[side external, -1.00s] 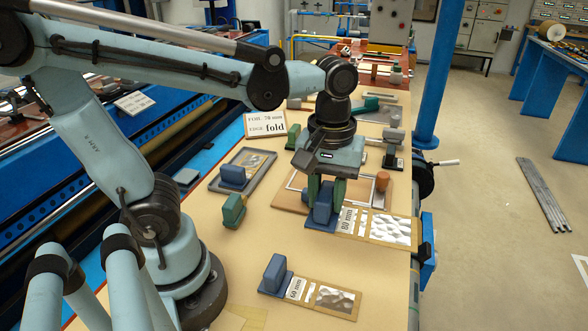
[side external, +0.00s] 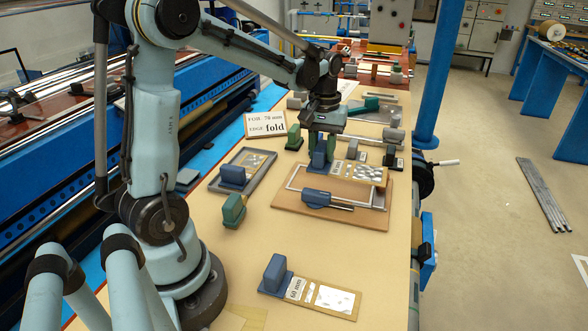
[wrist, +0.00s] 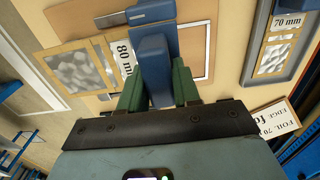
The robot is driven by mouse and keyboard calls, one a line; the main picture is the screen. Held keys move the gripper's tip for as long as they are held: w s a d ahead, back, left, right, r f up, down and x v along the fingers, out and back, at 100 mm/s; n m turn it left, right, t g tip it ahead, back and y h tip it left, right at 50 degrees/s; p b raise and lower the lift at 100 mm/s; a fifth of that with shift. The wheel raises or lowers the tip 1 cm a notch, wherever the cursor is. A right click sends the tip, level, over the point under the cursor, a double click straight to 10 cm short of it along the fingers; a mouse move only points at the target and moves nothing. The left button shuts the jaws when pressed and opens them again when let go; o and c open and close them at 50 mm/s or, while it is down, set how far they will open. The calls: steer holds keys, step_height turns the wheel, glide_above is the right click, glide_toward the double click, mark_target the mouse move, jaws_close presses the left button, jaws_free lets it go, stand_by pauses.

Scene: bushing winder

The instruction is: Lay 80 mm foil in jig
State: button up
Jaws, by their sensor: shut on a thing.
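My gripper (side external: 320,141) is shut on the upright blue handle (wrist: 153,62) of the 80 mm foil holder. Its green fingers are on both sides of the handle in the wrist view. The holder's tan strip, with the "80 mm" label (wrist: 125,57) and crinkled silver foil (side external: 362,172), extends to the right in the side view. It appears over the far part of a brown board (side external: 365,219) with a pale rectangular frame, which looks like the jig. Whether the strip touches the board I cannot tell.
A blue-handled tool (side external: 328,200) lies on the board's near part. A grey tray (side external: 262,179) holds the 70 mm foil. The 60 mm foil holder (side external: 312,292) lies in front. A sign (side external: 265,125) reads "FOIL 70 mm, EDGE fold".

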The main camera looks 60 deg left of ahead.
steer(key=a+f, duration=0.1)
steer(key=a, duration=0.1)
steer(key=a+f, duration=0.1)
steer(key=a, duration=0.1)
steer(key=a+f, duration=0.1)
steer(key=a, duration=0.1)
steer(key=shift+w+f, duration=0.1)
steer(key=shift+f, duration=2.25)
steer(key=shift+f, duration=0.1)
steer(key=o, duration=1.1)
steer(key=shift+c, duration=0.2)
step_height(320, 180, up, 12)
steer(key=f, duration=0.1)
steer(key=s+d+m+t, duration=0.3)
steer(key=s+d+m, duration=0.1)
steer(key=d, duration=0.6)
steer(key=s+d+m+t, duration=0.4)
steer(key=d+m, duration=0.1)
steer(key=d, duration=0.5)
steer(key=shift+d+r, duration=0.3)
